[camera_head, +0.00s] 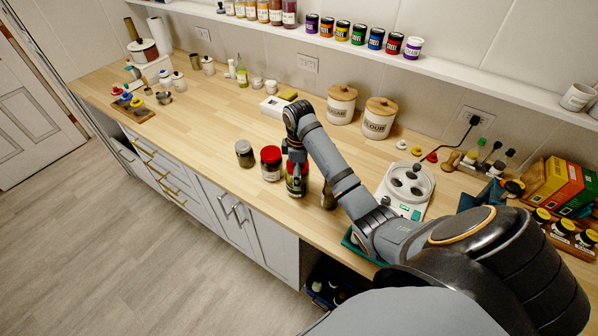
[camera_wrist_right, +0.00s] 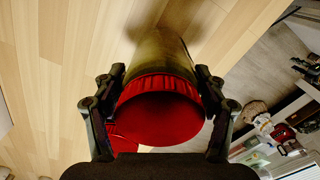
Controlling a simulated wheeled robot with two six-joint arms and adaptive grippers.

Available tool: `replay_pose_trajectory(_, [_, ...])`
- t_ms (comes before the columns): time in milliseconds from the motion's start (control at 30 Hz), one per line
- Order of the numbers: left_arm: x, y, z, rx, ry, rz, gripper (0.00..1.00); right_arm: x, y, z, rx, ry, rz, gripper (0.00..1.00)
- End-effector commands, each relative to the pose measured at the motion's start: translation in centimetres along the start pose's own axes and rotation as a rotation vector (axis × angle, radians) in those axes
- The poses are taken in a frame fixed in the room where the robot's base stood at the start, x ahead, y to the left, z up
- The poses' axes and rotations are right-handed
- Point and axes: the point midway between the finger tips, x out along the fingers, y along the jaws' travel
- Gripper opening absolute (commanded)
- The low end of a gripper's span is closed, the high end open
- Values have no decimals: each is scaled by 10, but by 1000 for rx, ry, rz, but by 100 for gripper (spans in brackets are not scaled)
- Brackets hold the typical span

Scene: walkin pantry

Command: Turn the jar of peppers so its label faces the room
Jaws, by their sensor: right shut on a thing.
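The jar of peppers (camera_head: 296,188) stands near the front edge of the wooden counter, its upper part mostly hidden by my right gripper (camera_head: 297,165). In the right wrist view, its ribbed red lid (camera_wrist_right: 160,112) and yellow-green glass body (camera_wrist_right: 163,52) lie between the two fingers of my right gripper (camera_wrist_right: 158,105). The fingers are shut on the jar from both sides near the lid. I cannot make out which way its label faces. My left gripper is not in view.
A brown jar (camera_head: 328,196) stands close on the right. A white kitchen scale (camera_head: 406,187) and wooden-lidded canisters (camera_head: 341,104) are farther off. The counter at left centre is clear.

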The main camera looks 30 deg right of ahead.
Motion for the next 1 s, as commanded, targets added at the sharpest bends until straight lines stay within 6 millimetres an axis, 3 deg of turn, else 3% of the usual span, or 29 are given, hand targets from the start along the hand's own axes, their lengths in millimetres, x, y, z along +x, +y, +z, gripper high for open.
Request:
replay_pose_trajectory(233, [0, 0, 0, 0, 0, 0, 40, 4, 0, 0, -1, 2, 2, 9])
replay_pose_trajectory(267, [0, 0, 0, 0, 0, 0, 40, 3, 1, 0, -1, 2, 3, 76])
replay_pose_trajectory(433, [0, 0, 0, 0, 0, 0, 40, 4, 0, 0, 0, 1, 2, 99])
replay_pose_trajectory(1000, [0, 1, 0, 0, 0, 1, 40, 4, 0, 0, -1, 1, 0, 99])
